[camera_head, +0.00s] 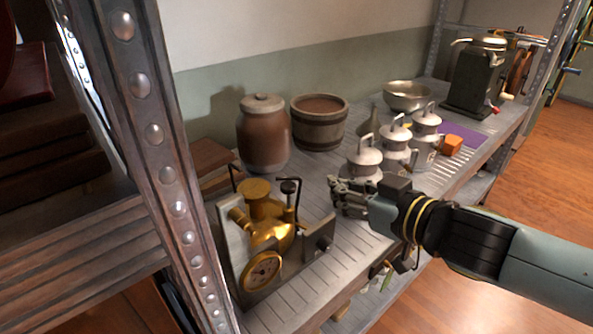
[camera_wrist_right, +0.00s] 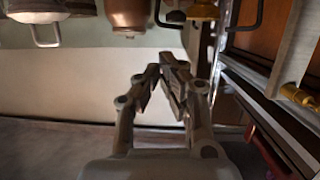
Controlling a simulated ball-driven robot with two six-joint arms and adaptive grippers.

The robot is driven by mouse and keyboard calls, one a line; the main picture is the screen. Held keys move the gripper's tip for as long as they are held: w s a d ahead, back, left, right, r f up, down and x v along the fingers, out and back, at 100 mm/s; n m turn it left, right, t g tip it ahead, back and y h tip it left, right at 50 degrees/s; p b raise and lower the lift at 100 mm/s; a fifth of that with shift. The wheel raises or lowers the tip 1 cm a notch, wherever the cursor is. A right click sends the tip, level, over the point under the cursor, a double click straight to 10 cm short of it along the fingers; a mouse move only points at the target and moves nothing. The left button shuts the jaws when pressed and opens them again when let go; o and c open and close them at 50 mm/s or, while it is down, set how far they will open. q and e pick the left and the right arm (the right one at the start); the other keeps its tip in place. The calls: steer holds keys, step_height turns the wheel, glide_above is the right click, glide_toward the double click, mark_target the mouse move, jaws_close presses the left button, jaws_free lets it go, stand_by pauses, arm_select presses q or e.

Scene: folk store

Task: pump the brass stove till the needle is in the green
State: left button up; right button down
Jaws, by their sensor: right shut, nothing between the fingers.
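The brass stove (camera_head: 268,212) stands in a grey metal frame at the near left of the shelf. Its round dial (camera_head: 262,270) faces front; the needle is too small to read against its colours. A dark-topped pump rod (camera_head: 290,188) stands upright at the stove's right side. My right gripper (camera_head: 335,188) is shut and empty, to the right of the pump rod and apart from it. In the right wrist view its fingertips (camera_wrist_right: 164,68) meet, and a brass part, seemingly of the stove (camera_wrist_right: 203,11), shows at the top edge. My left gripper is out of view.
White lidded cans (camera_head: 365,162) stand close behind my right gripper. A brown jar (camera_head: 263,135) and a wooden tub (camera_head: 319,122) are behind the stove. A riveted post (camera_head: 160,150) rises at the left. A black grinder (camera_head: 477,80) stands at the far right.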

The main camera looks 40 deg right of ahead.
mark_target(288, 188)
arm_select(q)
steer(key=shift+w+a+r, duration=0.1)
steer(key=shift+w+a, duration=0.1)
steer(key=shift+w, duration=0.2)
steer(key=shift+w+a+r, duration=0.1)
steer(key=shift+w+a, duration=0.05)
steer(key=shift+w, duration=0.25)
arm_select(e)
steer(key=r, duration=0.1)
steer(key=a+r, duration=0.1)
steer(key=r+t+y, duration=0.1)
steer(key=shift+w+a+r, duration=0.1)
steer(key=shift+a+r, duration=0.15)
steer(key=shift+a, duration=0.05)
arm_select(q)
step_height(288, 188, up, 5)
steer(key=p, duration=0.6)
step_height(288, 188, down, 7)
steer(key=b, duration=0.7)
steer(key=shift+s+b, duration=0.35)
arm_select(e)
steer(key=w+f, duration=0.6)
steer(key=w, duration=0.4)
steer(key=shift+a, duration=0.3)
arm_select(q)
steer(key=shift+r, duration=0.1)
